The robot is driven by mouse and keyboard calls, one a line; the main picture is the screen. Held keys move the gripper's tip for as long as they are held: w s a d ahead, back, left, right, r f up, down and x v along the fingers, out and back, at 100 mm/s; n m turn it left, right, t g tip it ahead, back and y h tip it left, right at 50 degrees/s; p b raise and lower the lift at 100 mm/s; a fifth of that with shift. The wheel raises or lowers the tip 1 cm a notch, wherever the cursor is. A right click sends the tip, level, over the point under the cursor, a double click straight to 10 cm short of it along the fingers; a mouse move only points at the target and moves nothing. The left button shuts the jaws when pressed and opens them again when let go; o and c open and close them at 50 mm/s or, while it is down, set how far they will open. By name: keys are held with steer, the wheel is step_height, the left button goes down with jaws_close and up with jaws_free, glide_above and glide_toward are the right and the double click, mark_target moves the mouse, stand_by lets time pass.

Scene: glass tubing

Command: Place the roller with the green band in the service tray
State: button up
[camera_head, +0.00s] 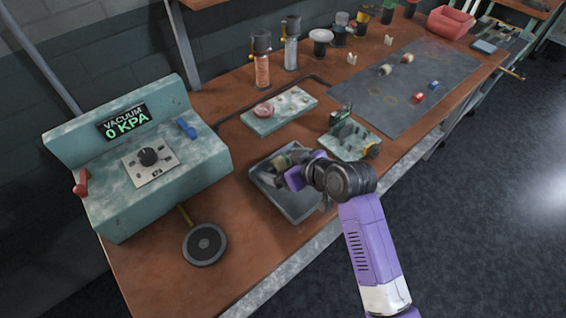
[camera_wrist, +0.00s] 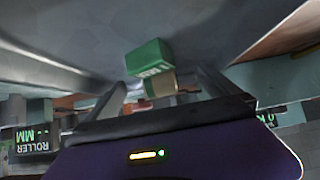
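The roller with the green band (camera_wrist: 149,57) shows in the wrist view as a bright green block-like part beside a beige cylinder. It lies against a grey surface, between and beyond my fingertips. In the head view a small green and beige piece (camera_head: 281,162) shows at the back of the grey service tray (camera_head: 298,207), partly hidden by my gripper. My gripper (camera_head: 295,168) is low over the tray. In the wrist view its two fingers (camera_wrist: 164,88) stand wide apart, with gaps on both sides of the roller.
A teal fixture (camera_head: 348,140) stands right of the tray, and a pale green plate with a pink ring (camera_head: 278,112) lies behind it. The vacuum box (camera_head: 160,165) is at left. Several small rollers lie on the dark mat (camera_head: 405,90).

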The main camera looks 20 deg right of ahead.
steer(key=shift+r, duration=0.25)
steer(key=v, duration=1.2)
steer(key=shift+f, duration=0.1)
